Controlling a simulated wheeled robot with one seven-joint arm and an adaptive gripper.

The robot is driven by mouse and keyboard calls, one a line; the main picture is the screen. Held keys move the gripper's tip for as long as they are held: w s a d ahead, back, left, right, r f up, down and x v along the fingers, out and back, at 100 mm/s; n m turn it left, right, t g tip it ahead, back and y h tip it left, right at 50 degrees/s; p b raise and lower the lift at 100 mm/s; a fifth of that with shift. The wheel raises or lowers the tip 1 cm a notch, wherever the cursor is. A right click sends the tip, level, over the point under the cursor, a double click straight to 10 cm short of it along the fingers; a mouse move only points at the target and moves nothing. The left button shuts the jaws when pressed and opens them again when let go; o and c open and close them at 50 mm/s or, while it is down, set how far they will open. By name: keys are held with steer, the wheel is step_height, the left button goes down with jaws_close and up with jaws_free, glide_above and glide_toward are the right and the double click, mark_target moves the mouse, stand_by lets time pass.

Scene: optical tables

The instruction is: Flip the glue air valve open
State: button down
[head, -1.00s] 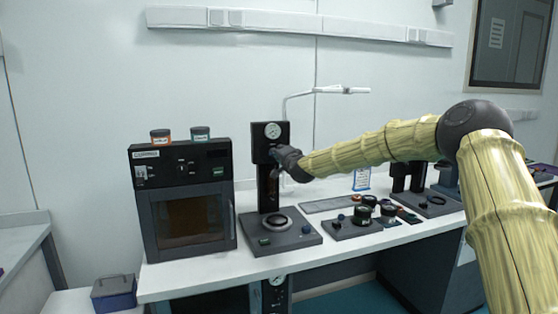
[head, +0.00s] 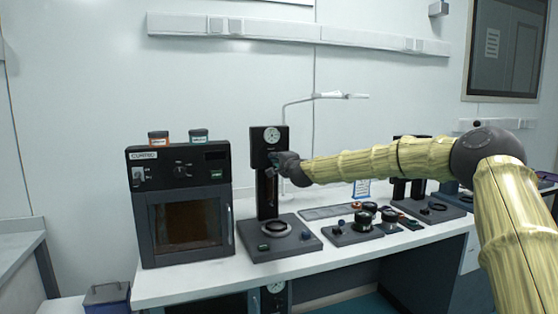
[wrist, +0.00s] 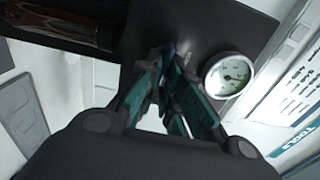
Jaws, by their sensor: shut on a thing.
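The glue station is a black column (head: 268,196) with a round white gauge (head: 272,134) at its top. The gauge also shows in the wrist view (wrist: 228,75), just right of my fingers. My gripper (head: 272,160) is at the column's head, just below the gauge. In the wrist view my teal-padded fingers (wrist: 172,62) are closed together on a small dark-blue part, apparently the air valve lever (wrist: 169,48). The fingers hide most of this lever, so I cannot tell its angle.
A black oven (head: 182,200) with two jars on top stands left of the station. The station's base has a round dish (head: 276,229). Several black pots and parts (head: 366,219) lie to the right on the white table (head: 340,258). A thin white lamp arm (head: 340,96) rises behind.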

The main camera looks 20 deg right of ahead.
steer(key=shift+d, duration=0.1)
steer(key=c, duration=1.6)
jaws_free()
steer(key=s, duration=1.2)
steer(key=shift+d, duration=0.2)
steer(key=shift+d+f, duration=0.1)
steer(key=shift+f, duration=0.05)
